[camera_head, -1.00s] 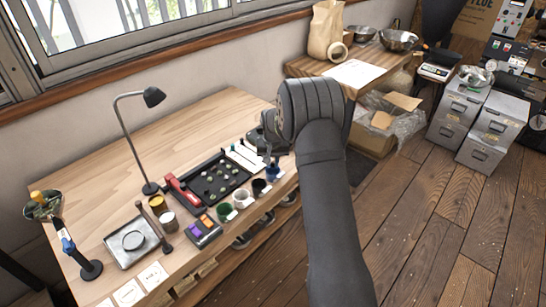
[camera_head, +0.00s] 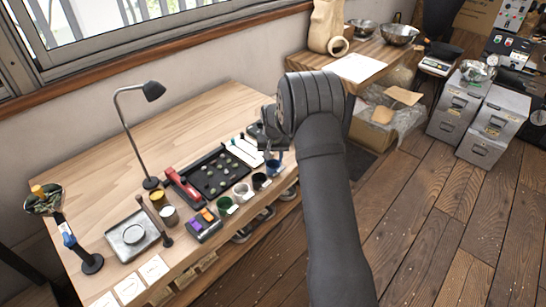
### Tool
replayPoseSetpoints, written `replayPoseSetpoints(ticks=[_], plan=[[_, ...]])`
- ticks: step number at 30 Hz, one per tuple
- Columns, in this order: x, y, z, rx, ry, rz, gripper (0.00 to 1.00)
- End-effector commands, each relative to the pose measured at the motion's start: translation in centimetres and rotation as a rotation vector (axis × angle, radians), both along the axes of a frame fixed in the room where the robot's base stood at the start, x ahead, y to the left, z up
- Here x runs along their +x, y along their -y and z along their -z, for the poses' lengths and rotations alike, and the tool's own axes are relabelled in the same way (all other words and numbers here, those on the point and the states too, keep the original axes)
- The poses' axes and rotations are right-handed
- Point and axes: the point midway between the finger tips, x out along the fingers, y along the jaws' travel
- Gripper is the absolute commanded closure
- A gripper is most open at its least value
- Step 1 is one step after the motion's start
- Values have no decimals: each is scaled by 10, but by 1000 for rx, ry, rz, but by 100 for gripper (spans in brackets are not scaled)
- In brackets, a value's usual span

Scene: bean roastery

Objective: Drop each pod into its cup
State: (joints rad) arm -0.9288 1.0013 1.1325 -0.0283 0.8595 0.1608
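A row of small cups stands along the table's front edge: a green cup (camera_head: 224,205), a white cup (camera_head: 242,192), a dark cup (camera_head: 260,182) and a blue cup (camera_head: 274,168). A black tray (camera_head: 222,190) behind them holds several small pale and greenish pieces, which may be pods. A small dark holder (camera_head: 205,230) left of the cups carries purple and orange pieces. My gripper (camera_head: 272,151) points down just above the blue cup, close to its rim. My wrist covers much of it, and its opening and any held pod are too small to make out.
A red-handled tool (camera_head: 184,189) lies along the tray's left edge. A metal tray (camera_head: 130,236) and small tins (camera_head: 168,214) are at the left. The table's back left is bare.

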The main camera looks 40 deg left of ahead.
Motion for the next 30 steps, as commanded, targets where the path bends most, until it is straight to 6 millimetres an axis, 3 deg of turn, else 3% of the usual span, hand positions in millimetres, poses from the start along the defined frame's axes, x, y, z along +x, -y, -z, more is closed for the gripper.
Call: replayPoseSetpoints(ticks=[5,8,21,30], plan=[[-1,1,-14,4,2,0,60],[-3,3,-32,4,2,0,60],[-14,14,-136,3,1,0,60],[-18,18,-170,1,1,0,60]])
